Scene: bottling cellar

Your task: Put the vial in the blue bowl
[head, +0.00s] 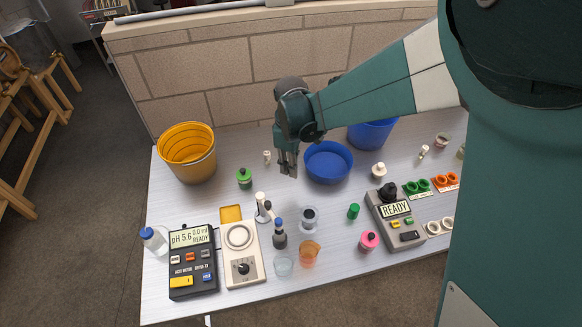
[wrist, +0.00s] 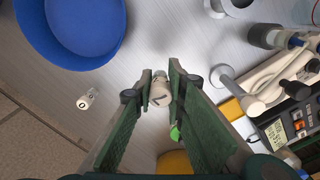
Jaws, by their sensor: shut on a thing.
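My gripper (head: 288,172) hangs above the table just left of the blue bowl (head: 328,161) in the head view. In the wrist view my gripper (wrist: 161,78) is shut on a small whitish vial (wrist: 159,96) with a dark mark on it. The vial sits between the fingertips; in the head view I cannot make it out clearly. The blue bowl also shows at the top left of the wrist view (wrist: 72,28), apart from the vial, and looks empty.
A small pale piece (head: 267,156) lies behind my gripper. A green-capped bottle (head: 244,179) and a yellow bucket (head: 187,153) stand to the left. A blue bucket (head: 371,134) is behind the bowl. Meters (head: 192,262), bottles and glasses fill the front.

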